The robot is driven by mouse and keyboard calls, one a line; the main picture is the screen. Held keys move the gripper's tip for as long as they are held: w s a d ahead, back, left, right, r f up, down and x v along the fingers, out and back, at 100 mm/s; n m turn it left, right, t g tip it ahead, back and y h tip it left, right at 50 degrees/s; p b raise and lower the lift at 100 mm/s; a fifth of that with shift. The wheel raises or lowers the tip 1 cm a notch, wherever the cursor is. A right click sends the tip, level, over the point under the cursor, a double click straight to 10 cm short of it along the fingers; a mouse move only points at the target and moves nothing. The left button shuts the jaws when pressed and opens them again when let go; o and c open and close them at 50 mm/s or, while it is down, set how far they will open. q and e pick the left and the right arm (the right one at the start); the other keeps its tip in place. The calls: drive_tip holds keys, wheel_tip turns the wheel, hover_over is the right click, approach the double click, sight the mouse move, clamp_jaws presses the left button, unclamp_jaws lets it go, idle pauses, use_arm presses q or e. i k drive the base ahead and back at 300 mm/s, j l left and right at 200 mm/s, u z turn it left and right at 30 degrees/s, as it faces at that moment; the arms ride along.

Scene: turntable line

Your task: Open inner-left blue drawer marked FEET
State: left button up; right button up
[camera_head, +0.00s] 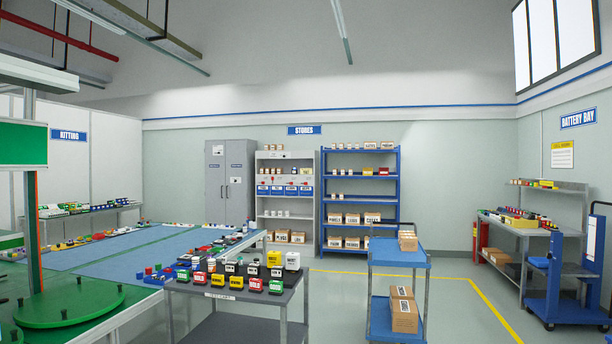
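A row of several blue drawers (284,190) with white labels sits in the light grey shelf unit (264,222) below the STORES sign, at the back wall. The drawer left of the row's middle (277,190) is one of the inner ones. It looks flush with its neighbours, and its label is too small to read from here. Small red and dark items stand on the shelf just above the drawers. Neither of my grippers is in view.
A test cart (227,294) with several coloured blocks stands in the foreground. A blue trolley (398,258) with boxes stands right of it. A blue-matted table (100,257) and a green turntable (70,306) fill the left. Floor (337,289) is clear between cart and trolley.

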sight(274, 190)
drive_tip(key=i+l+z, duration=0.2)
drive_tip(key=i+z, duration=0.15)
drive_tip(key=i, duration=0.15)
drive_tip(key=i+z, duration=0.3)
drive_tip(key=i, duration=0.25)
drive_tip(key=i+z, duration=0.3)
drive_tip(key=i, duration=1.2)
drive_tip(key=i+z, duration=0.35)
drive_tip(key=i, duration=0.35)
drive_tip(key=i+j+z, duration=0.15)
drive_tip(key=i+z, duration=0.2)
drive_tip(key=i, duration=0.3)
drive_tip(key=i+z, duration=0.1)
drive_tip(key=i, duration=1.45)
drive_tip(key=i+u, duration=0.35)
drive_tip(key=i, duration=0.3)
drive_tip(key=i+l+u, duration=0.2)
drive_tip(key=i+u, duration=0.15)
drive_tip(key=i, duration=0.35)
drive_tip(key=i+l+u, duration=0.1)
drive_tip(key=i+u, duration=0.35)
drive_tip(key=i, duration=1)
